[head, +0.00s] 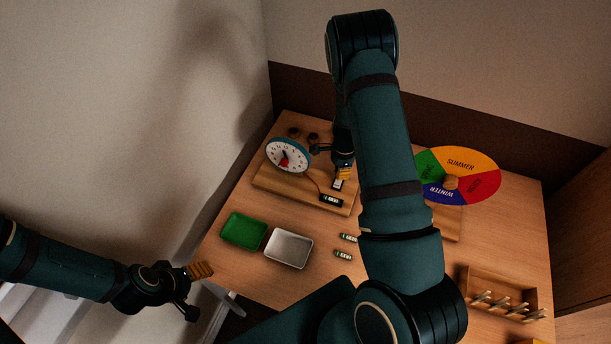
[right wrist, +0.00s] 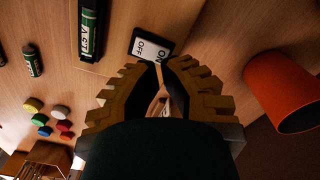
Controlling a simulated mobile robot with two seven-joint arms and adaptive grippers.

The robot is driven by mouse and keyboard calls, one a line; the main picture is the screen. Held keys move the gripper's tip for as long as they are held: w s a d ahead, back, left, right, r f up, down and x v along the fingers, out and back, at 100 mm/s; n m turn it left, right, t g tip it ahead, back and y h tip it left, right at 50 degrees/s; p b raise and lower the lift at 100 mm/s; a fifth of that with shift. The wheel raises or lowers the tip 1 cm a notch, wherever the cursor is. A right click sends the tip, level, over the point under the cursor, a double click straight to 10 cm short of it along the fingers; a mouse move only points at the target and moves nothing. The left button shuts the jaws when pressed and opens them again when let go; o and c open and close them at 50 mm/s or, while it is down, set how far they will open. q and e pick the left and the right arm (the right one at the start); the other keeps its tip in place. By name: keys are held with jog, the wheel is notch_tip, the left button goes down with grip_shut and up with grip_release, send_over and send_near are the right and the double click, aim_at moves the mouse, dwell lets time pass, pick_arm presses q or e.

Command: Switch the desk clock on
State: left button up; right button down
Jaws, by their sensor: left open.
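The desk clock (head: 289,155) has a white face and a blue rim and stands at the back left of a wooden board (head: 270,179). A battery (head: 331,200) lies at the board's front. The rocker switch (head: 338,184) is on the board, and its ON and OFF marks show in the right wrist view (right wrist: 152,45). My right gripper (head: 345,172) is just above the switch, its ridged tips close together beside it; I cannot tell contact or if they are fully shut. My left gripper (head: 201,271) is open and empty off the table's left edge.
A green tray (head: 244,230) and a metal tray (head: 289,262) lie in front of the board. Two loose batteries (head: 343,255) lie right of them. A season wheel (head: 470,160) stands behind my right arm. A peg rack (head: 528,297) is at the front right.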

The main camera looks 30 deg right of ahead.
jog(key=shift+f+b, duration=1.35)
jog(key=shift+f, duration=0.45)
dwell(1.2)
jog(key=shift+r, duration=0.1)
jog(key=shift+r+p, duration=2.8)
jog(key=shift+r, duration=0.7)
jog(key=shift+f, duration=0.1)
